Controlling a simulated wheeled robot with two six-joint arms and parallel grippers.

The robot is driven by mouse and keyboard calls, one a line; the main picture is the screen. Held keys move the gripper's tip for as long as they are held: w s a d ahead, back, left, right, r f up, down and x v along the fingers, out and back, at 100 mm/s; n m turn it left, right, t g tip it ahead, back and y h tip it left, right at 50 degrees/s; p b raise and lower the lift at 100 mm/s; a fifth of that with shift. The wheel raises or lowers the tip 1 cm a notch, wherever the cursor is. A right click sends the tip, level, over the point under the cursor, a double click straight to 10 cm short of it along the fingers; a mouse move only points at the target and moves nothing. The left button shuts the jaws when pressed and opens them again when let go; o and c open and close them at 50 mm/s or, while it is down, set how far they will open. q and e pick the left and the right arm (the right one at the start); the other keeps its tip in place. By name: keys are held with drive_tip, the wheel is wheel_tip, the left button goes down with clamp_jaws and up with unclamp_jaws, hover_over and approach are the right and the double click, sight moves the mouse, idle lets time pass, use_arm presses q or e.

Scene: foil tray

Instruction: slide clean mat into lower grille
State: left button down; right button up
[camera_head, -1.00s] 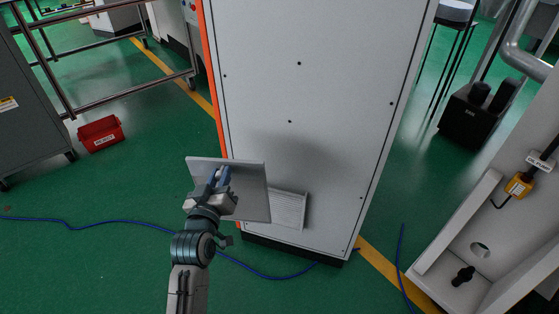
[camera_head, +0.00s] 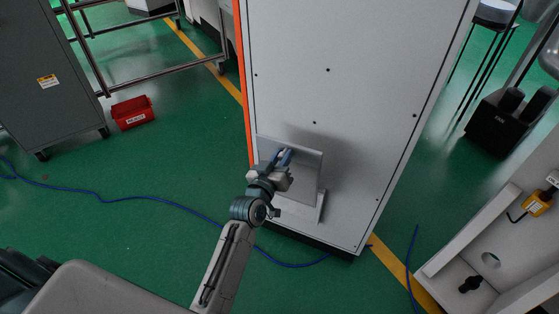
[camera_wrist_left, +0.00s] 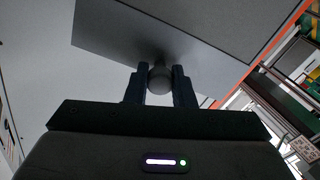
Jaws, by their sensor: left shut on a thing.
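The clean mat, a flat pale grey panel (camera_head: 308,165), is held upright in front of the lower part of the white cabinet (camera_head: 345,90). My left gripper (camera_head: 281,158) is shut on the mat's round knob. In the left wrist view the fingers (camera_wrist_left: 159,84) grip the knob on both sides, and the mat (camera_wrist_left: 215,35) spreads beyond them. The lower grille is almost wholly hidden behind the mat; only a pale edge (camera_head: 320,207) shows at the mat's lower right. I cannot tell whether the mat touches the grille. My right gripper is not in view.
A blue cable (camera_head: 165,202) runs over the green floor to the cabinet's foot. A red bin (camera_head: 133,112) and a grey cabinet (camera_head: 50,75) stand at the left. A pale machine frame (camera_head: 500,240) stands at the right. The floor left of my arm is mostly clear.

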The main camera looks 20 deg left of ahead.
sight(287, 149)
use_arm(q)
drive_tip(key=shift+w+d, duration=0.1)
drive_tip(key=shift+w, duration=1.35)
drive_tip(key=shift+w+d, duration=0.1)
drive_tip(key=shift+w, duration=0.85)
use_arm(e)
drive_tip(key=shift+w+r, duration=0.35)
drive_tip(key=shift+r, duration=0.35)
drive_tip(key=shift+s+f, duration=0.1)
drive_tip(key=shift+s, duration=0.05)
